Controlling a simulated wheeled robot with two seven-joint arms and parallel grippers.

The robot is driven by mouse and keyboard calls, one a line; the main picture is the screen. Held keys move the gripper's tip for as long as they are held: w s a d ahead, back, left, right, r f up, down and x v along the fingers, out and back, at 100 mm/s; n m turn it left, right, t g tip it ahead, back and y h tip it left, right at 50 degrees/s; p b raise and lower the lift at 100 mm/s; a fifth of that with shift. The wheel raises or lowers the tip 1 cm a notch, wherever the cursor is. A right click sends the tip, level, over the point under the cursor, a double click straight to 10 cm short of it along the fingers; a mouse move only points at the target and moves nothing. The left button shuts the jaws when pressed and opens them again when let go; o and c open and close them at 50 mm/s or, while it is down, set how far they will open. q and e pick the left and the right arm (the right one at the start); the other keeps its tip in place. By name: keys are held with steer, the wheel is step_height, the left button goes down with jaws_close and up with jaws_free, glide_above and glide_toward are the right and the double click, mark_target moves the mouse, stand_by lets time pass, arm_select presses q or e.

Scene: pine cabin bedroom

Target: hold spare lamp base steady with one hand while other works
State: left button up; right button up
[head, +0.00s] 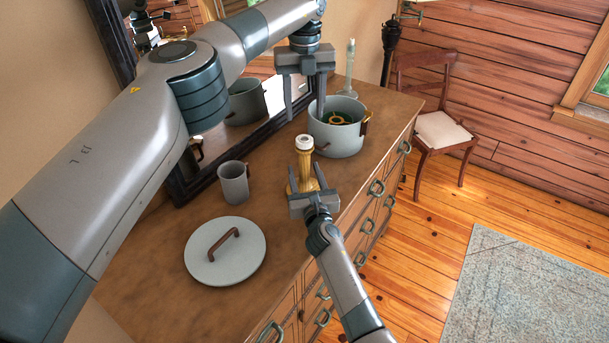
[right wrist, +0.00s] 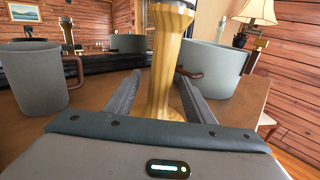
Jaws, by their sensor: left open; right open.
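The spare lamp base (head: 304,158), a golden turned column with a pale top, stands upright on the dresser top. My right gripper (head: 306,184) is open low at its near side. In the right wrist view the lamp base (right wrist: 170,65) rises between the two spread fingers (right wrist: 158,82), with no clear grip on it; its top is cut off. My left gripper (head: 305,112) is open and empty, pointing down by the left rim of a grey pot (head: 338,144). Whether it touches the pot I cannot tell. A golden ring-shaped piece and something green show inside the pot.
A grey mug (head: 233,183) and a round lid (head: 206,262) with a brown handle lie left of the lamp base on the dresser (head: 150,290). A mirror runs along the back. A pale bottle-like object (head: 349,68) stands behind the pot. A chair (head: 437,130) is beyond.

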mark_target(304, 139)
jaws_close()
arm_select(q)
steer(key=shift+n, duration=0.3)
steer(key=n, duration=0.6)
steer(key=shift+n, duration=0.4)
steer(key=n, duration=0.6)
steer(key=shift+f, duration=0.1)
steer(key=shift+f, duration=3.95)
steer(key=shift+c, duration=0.6)
